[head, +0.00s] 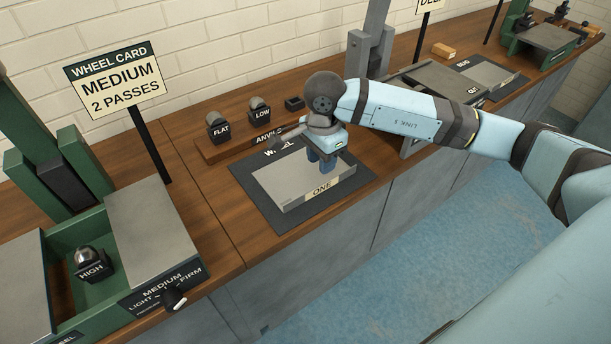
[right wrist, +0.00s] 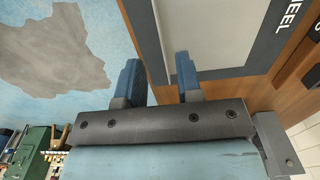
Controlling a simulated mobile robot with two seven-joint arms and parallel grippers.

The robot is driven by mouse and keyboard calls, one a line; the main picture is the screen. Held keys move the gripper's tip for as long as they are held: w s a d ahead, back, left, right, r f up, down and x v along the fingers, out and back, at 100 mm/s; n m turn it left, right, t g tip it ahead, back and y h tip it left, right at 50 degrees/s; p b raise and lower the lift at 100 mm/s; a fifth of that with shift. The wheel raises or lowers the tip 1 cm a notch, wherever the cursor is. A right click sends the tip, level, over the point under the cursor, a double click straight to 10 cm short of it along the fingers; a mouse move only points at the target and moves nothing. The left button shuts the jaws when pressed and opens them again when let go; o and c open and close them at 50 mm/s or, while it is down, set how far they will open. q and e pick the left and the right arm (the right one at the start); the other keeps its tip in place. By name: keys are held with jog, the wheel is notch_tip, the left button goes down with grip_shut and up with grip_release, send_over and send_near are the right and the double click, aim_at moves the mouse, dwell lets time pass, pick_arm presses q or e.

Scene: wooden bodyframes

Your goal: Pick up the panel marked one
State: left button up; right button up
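The panel marked ONE (head: 280,182) is a flat pale grey piece with a cream label on its front edge. It lies on a dark mat marked WHEEL (head: 258,204) on the wooden bench. My right gripper (head: 322,167) points down over the right part of the panel, its blue fingers near the surface. In the right wrist view its fingers (right wrist: 158,72) stand apart with nothing clearly gripped, close to an edge of the panel (right wrist: 215,30). I cannot tell whether that edge is between them. My left gripper is not in view.
A wooden rack behind holds blocks marked FLAT (head: 219,129) and LOW (head: 260,113). A green machine (head: 105,265) with a HIGH block stands at left beside a WHEEL CARD sign (head: 115,80). Another mat with a panel (head: 485,75) lies further right. The bench's front edge is close to the mat.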

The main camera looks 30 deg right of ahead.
aim_at(319, 192)
notch_tip(319, 192, down, 3)
jog(key=shift+f, duration=0.1)
jog(key=shift+d+f, duration=0.15)
jog(key=shift+f, duration=1.15)
jog(key=shift+d+f, duration=0.1)
jog(key=shift+f, duration=1.2)
grip_shut()
